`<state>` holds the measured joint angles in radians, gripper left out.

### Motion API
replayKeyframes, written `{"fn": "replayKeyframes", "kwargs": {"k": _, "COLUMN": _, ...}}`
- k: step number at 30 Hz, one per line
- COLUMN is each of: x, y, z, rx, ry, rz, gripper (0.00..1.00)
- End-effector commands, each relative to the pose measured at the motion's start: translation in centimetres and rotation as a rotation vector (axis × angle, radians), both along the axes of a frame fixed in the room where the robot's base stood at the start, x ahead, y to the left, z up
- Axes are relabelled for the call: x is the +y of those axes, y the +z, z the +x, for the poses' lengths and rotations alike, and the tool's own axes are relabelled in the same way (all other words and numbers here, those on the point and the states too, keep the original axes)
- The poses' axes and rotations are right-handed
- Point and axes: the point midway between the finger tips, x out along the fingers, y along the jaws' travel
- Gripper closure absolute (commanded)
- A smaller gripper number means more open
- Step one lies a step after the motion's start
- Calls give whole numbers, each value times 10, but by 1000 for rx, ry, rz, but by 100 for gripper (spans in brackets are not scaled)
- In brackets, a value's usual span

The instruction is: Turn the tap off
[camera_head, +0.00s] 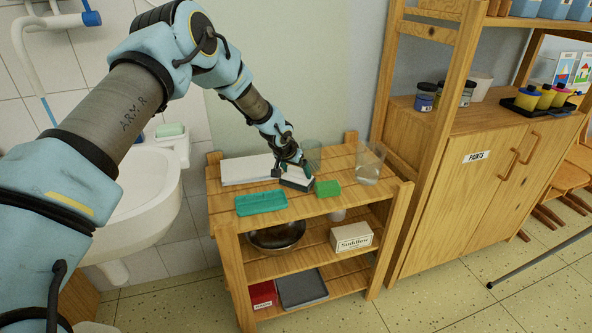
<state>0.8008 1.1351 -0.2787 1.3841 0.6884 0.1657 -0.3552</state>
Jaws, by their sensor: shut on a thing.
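The tap (55,20) is at the top left, a white pipe with a blue lever (91,18) on its right end. Its spout (30,70) curves down over the white sink (145,190). A thin pale blue streak (47,110) runs below the spout; I cannot tell for sure that it is water. My gripper (293,174) is far from the tap, low over the wooden shelf unit (225,205). It is shut on a small white block with a dark base (297,182). My arm hides part of the sink and wall.
The shelf top holds white paper (245,169), a teal tray (261,202), a green sponge (327,188) and clear glass containers (369,165). A soap dish (172,145) is at the sink's right. A paints cabinet (480,190) stands to the right.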

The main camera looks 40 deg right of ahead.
Motion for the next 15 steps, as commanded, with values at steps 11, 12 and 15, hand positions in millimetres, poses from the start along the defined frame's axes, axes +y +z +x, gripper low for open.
{"fn": "replayKeyframes", "kwargs": {"k": 11, "x": 0, "y": -2, "z": 0, "rx": 0, "ry": -1, "rz": 1, "gripper": 0}}
{"fn": "replayKeyframes", "kwargs": {"k": 12, "x": 0, "y": -2, "z": 0, "rx": 0, "ry": -1, "rz": 0, "gripper": 0}}
{"fn": "replayKeyframes", "kwargs": {"k": 15, "x": 0, "y": -2, "z": 0, "rx": 0, "ry": -1, "rz": 0, "gripper": 0}}
